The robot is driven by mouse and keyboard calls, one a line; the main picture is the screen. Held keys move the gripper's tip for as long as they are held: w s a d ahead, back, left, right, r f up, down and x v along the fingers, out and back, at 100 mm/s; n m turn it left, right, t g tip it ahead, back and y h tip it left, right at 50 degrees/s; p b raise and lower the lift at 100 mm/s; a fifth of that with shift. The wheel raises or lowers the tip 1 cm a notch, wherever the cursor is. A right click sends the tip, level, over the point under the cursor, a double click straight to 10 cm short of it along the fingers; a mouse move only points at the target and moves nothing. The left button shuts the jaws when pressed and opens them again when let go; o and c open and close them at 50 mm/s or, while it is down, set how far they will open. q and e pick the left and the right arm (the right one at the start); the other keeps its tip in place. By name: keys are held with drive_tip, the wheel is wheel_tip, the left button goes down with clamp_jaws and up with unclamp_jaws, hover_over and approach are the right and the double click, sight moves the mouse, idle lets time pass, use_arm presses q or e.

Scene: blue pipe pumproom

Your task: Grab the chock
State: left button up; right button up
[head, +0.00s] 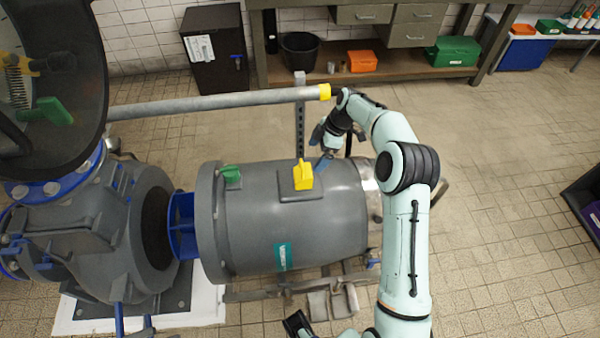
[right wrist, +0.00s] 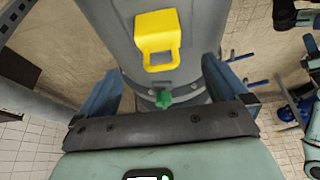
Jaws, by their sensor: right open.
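A yellow wedge-like block with a loop handle (head: 302,176), which I take for the chock, sits on top of the large grey cylinder (head: 265,222). It also shows in the right wrist view (right wrist: 154,30), its handle toward my gripper. My right gripper (head: 325,158) is above the cylinder's right part, to the right of the block. Its blue fingers (right wrist: 161,72) are spread wide with nothing held between them. The yellow block lies beyond the fingertips, apart from them.
A grey bar with a yellow end (head: 215,103) runs above and behind the cylinder. A green knob (right wrist: 163,98) shows between my right fingers. The blue-flanged pump (head: 100,235) stands at left, a workbench (head: 400,75) at the back.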

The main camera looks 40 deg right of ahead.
sight(303, 172)
drive_tip(key=x, duration=1.1)
drive_tip(key=shift+d+f, duration=0.1)
drive_tip(key=shift+f, duration=0.05)
drive_tip(key=c, duration=1.2)
drive_tip(key=shift+c, duration=0.2)
drive_tip(key=shift+r, duration=0.2)
